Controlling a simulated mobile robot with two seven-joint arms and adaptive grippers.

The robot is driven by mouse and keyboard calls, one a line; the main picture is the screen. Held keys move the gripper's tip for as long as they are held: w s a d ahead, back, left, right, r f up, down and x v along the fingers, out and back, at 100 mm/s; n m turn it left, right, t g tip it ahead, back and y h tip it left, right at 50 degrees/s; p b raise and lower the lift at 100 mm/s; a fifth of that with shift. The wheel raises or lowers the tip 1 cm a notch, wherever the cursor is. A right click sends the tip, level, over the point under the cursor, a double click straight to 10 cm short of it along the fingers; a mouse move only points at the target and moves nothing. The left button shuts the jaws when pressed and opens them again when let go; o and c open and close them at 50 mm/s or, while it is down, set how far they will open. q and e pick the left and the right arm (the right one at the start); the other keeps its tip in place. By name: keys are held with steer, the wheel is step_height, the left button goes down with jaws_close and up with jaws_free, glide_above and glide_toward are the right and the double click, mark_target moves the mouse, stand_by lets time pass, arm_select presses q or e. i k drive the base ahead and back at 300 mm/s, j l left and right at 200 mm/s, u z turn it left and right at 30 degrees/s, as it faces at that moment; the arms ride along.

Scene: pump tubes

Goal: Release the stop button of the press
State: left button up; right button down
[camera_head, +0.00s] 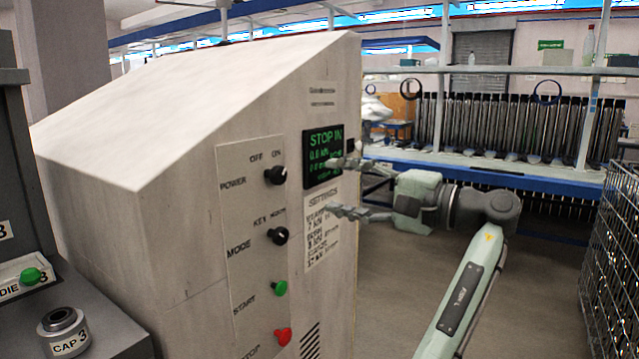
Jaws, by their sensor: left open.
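The press's control cabinet (170,140) is a large pale box with a slanted top. The red stop button (283,337) is at the bottom of its front panel, partly above a cut-off STOP label. Whether the button is pressed in is hard to see. The dark display (322,155) shows green text starting "STOP IN". My left gripper (346,187) is open and empty, its fingers pointing left in front of the display and the settings label. It is well above and right of the stop button. My right gripper is out of view.
Above the stop button are a green start button (281,288), a mode knob (278,236) and a power knob (275,176). A metal cap (63,331) stands on the grey unit at left. A wire cage (612,270) is at right. Open floor lies between cabinet and cage.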

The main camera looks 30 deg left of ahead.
mark_target(285, 337)
steer(key=k+l, duration=0.1)
steer(key=l, duration=1.4)
